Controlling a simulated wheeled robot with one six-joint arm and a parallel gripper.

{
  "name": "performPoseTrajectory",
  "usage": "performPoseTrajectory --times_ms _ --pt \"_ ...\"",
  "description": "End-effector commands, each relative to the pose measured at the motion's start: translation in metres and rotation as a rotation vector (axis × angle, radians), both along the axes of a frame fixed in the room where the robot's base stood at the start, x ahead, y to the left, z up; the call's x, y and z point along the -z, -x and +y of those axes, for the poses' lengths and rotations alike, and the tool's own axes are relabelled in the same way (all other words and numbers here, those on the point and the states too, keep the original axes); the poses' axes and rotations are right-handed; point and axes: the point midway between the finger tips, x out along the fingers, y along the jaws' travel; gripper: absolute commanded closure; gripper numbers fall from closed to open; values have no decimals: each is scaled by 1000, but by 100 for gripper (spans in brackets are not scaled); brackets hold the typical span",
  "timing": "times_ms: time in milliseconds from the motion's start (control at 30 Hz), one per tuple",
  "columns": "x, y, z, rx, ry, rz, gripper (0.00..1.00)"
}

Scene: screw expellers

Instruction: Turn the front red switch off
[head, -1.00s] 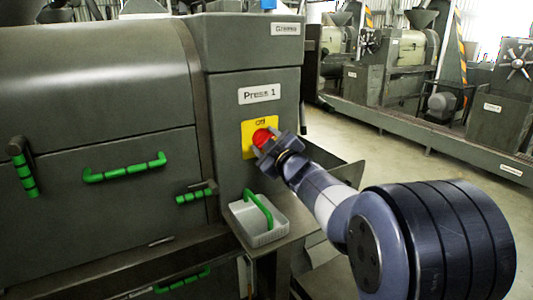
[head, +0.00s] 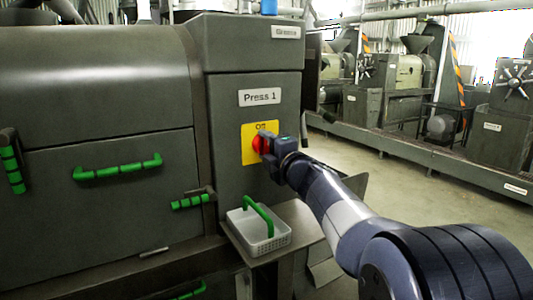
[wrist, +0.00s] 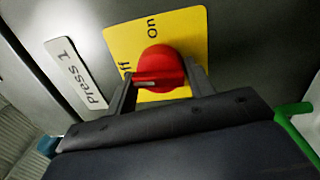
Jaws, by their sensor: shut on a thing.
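The red switch (head: 258,143) is a round red knob on a yellow plate (head: 247,157) below the "Press 1" label. In the wrist view the red switch (wrist: 160,70) sits between my two fingers, and the words "on" and part of "off" show on the yellow plate (wrist: 185,33). The knob's ridge lies roughly across the picture, its left end toward the "off" word. My gripper (head: 266,145) is at the knob and shut on it; it also fills the lower part of the wrist view (wrist: 160,85). Part of the knob is hidden by my gripper in the head view.
A white basket (head: 265,240) with a green handle stands on a ledge below the switch. Green handles (head: 118,167) stick out from the press body at left. Other presses (head: 400,75) stand behind at right, with open floor before them.

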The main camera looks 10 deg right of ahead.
Motion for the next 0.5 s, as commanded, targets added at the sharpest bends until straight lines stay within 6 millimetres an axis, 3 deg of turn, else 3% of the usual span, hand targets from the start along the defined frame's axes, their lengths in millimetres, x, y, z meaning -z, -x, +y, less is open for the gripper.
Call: performPoseTrajectory --times_ms 33,500 --pt "9 -1 0 0 24 4 72" --pt "9 -1 -1 -1 135 -30 72"
